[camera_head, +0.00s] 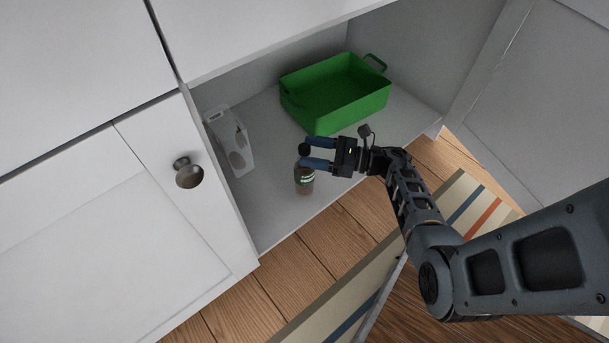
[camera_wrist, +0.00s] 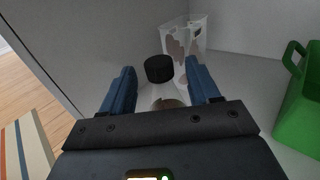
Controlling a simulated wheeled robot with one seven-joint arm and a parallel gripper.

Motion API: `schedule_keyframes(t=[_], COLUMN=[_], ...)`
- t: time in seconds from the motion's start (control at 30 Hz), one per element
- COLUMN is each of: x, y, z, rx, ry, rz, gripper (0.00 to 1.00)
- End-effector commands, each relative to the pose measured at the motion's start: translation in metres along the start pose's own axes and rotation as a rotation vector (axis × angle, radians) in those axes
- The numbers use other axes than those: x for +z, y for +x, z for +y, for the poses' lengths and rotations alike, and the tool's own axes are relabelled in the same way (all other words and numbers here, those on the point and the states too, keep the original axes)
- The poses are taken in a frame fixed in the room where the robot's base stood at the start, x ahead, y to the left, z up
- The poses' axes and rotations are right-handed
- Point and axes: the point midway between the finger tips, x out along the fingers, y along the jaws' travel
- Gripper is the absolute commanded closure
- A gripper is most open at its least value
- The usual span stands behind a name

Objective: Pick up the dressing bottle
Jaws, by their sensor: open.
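My gripper (camera_head: 304,154) is open at the bottle's top in the head view and hides the cap there. The fingers (camera_wrist: 159,80) lie on either side of the bottle with gaps showing. I cannot tell whether either finger touches it.
A green bin (camera_head: 335,94) with handles stands at the back right of the cabinet. A white container with brown spots (camera_head: 231,141) stands at the left; it also shows beyond the cap (camera_wrist: 185,42). The white cabinet door (camera_head: 185,205) bounds the left side. Cabinet floor between is clear.

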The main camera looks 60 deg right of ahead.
Motion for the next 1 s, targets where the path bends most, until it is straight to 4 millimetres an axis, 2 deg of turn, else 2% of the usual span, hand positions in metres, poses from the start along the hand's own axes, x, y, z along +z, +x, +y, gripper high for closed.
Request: schedule_keyframes(t=[0.1,0.2,0.47,1.0], x=[-0.001,-0.001,0.000,0.000], y=[0.016,0.023,0.024,0.024], z=[0.000,0.000,0.000,0.000], rx=[0.002,-0.001,-0.001,-0.001], ry=[0.000,0.000,0.000,0.001], rz=[-0.001,-0.001,-0.001,-0.001], gripper=[0.39,0.39,0.40,0.92])
